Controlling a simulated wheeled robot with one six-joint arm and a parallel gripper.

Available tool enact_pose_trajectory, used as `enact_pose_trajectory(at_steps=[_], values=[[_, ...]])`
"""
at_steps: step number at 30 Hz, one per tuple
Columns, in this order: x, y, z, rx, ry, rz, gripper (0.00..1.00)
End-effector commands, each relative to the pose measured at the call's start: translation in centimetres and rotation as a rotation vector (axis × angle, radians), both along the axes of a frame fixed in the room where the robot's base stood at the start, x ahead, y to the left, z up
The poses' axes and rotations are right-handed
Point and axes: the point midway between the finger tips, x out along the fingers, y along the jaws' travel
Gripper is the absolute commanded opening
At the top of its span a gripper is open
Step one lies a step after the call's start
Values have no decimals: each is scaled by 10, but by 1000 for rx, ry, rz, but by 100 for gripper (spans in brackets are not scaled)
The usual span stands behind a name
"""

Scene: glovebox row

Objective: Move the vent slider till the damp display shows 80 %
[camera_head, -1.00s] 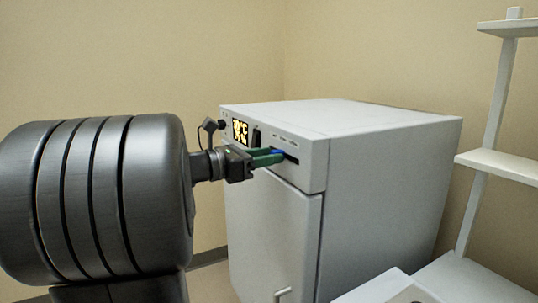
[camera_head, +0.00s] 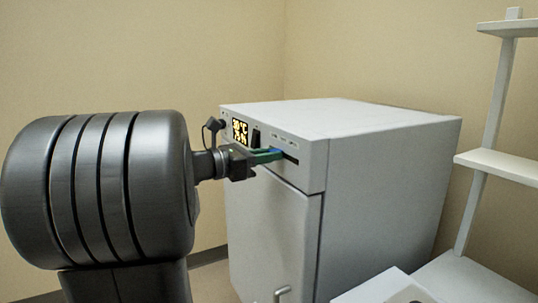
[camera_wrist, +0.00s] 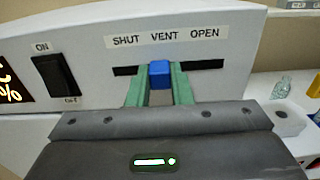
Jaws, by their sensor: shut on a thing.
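The white cabinet has a vent slot (camera_wrist: 203,64) labelled SHUT at the left and OPEN at the right. The blue vent slider (camera_wrist: 159,74) stands a little left of the slot's middle; it also shows in the head view (camera_head: 276,151). My gripper (camera_wrist: 160,92) is shut on the slider, with one green finger on each side. The damp display (camera_head: 240,131) glows yellow left of the slot. Its lower line looks like 75 %, but the digits are small. In the wrist view only its right edge with a % sign (camera_wrist: 11,96) shows.
A black ON switch (camera_wrist: 57,75) sits between the display and the slot. The cabinet door handle (camera_head: 282,293) is below. A white shelf stand (camera_head: 500,165) is to the right. Small glass vessels (camera_wrist: 282,87) stand right of the cabinet.

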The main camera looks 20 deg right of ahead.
Motion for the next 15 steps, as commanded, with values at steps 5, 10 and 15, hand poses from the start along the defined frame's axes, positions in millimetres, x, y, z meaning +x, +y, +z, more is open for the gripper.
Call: enact_pose_trajectory(at_steps=[5, 10, 15], values=[[9, 1, 1, -1, 0, 1, 0], [9, 1, 1, -1, 0, 1, 0], [9, 1, 1, -1, 0, 1, 42]])
